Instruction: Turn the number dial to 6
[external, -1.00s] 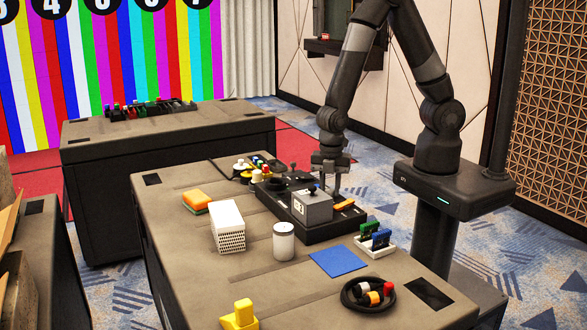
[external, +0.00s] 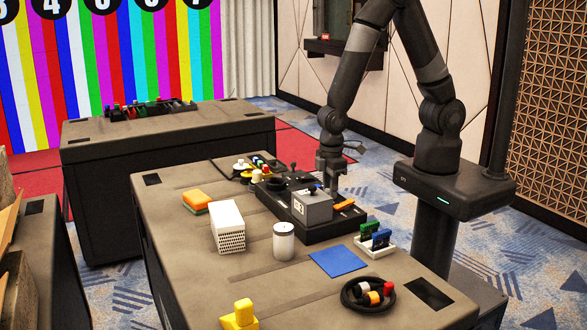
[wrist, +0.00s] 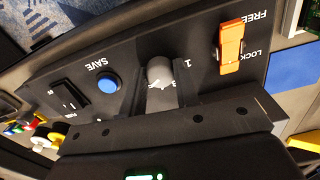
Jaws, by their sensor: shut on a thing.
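The number dial (wrist: 160,74) is a grey knob with a light mark on top, on a black console (wrist: 130,55) in the wrist view. A printed "1" sits just right of it; its other numbers are hidden or unreadable, so its setting cannot be told. My gripper (wrist: 162,92) is shut on the knob, one finger on each side. In the external view my gripper (external: 328,187) points down at the console (external: 262,195), behind a grey box with a dial-like label (external: 312,206). The knob itself is hidden there.
In the wrist view a blue SAVE button (wrist: 107,82) and a black rocker switch (wrist: 72,97) lie left of the dial. An orange FREE/LOCK lever (wrist: 230,46) stands to the right. A white jar (external: 284,243) and blue mat (external: 339,261) are nearer the camera.

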